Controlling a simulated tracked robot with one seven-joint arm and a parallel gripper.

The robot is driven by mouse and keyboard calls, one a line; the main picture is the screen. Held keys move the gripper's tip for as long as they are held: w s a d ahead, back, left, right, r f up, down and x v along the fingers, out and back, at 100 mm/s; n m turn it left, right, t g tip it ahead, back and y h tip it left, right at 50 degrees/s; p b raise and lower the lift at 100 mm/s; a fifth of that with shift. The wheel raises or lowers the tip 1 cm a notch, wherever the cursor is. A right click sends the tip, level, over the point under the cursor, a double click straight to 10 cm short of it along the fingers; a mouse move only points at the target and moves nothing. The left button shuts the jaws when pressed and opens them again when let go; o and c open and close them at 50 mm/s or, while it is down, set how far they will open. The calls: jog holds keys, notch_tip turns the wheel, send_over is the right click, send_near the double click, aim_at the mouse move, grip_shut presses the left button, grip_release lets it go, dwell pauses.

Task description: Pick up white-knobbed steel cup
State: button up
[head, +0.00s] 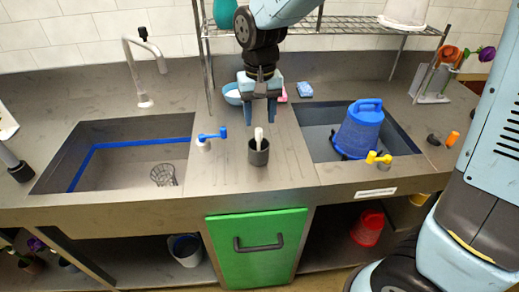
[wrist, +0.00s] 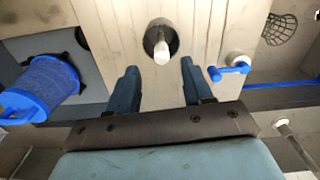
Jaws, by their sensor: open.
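The steel cup (head: 259,153) is dark grey and stands upright on the ribbed counter between the two sinks. A white knob (head: 258,135) sticks up out of it. The cup also shows in the wrist view (wrist: 151,42), with its white knob ahead of my fingers and between their lines. My gripper (head: 261,121) is open and empty. It hangs behind and above the cup in the head view, apart from it. In the wrist view its two blue fingers (wrist: 156,80) are spread wide.
A blue-handled tap (head: 211,136) stands left of the cup. A blue bucket (head: 360,128) sits in the right sink, with a yellow-handled tap (head: 378,158) at its front edge. A light blue bowl (head: 233,94) and pink item (head: 283,94) lie behind my gripper. A wire rack spans the back.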

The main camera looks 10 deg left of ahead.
aim_at(259, 129)
jog(key=shift+s+a+f, duration=0.1)
jog(key=shift+s+f, duration=0.05)
jog(key=shift+f, duration=3.15)
grip_shut()
